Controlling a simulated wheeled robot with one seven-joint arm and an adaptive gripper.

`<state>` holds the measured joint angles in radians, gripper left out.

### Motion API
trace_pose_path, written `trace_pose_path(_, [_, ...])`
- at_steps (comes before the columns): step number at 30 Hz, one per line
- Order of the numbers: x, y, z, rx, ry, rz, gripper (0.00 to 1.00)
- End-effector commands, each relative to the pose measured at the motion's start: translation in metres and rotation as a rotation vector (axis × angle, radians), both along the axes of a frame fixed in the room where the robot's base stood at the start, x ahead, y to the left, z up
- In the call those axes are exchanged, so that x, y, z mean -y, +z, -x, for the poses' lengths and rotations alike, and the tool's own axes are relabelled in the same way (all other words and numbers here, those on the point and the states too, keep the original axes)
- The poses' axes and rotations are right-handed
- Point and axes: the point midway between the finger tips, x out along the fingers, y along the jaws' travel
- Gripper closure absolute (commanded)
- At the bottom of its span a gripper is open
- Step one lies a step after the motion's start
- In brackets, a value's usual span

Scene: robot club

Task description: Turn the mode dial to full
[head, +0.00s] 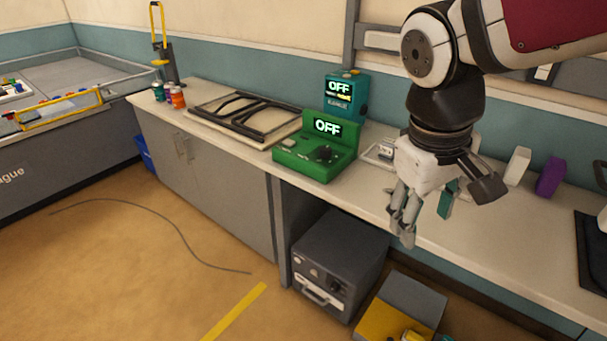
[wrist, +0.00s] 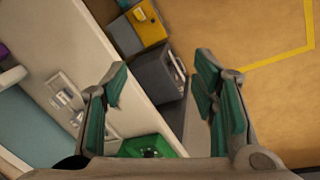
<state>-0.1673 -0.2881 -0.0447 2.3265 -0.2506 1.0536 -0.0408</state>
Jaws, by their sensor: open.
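A green control box (head: 306,166) stands on the counter with a black mode dial (head: 325,154) on its sloped top. Its raised display (head: 327,126) reads OFF. My gripper (head: 425,212) is open and empty, to the right of the box and apart from it, pointing down by the counter's front edge. In the wrist view my gripper (wrist: 160,72) shows two parted fingers with teal pads. The green box (wrist: 155,143) shows at the bottom there, with the dark dial partly hidden at its lower edge. The dial's pointer is too small to read.
A teal device (head: 345,95) also reading OFF stands behind the box. A black frame on a board (head: 245,117) lies to its left. White and purple blocks (head: 549,176) stand at the right. A grey cabinet (head: 338,262) sits below the counter.

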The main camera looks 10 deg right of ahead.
Motion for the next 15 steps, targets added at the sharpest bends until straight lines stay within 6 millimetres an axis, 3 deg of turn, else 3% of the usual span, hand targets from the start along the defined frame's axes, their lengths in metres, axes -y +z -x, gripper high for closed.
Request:
trace_pose_path(1, [-0.001, -0.023, -0.019, -0.044, 0.036, 0.035, 0.47])
trace_pose_path(8, [-0.005, -0.093, -0.086, -0.201, 0.196, 0.205, 0.47])
trace_pose_path(15, [-0.017, -0.18, -0.151, -0.352, 0.372, 0.399, 0.47])
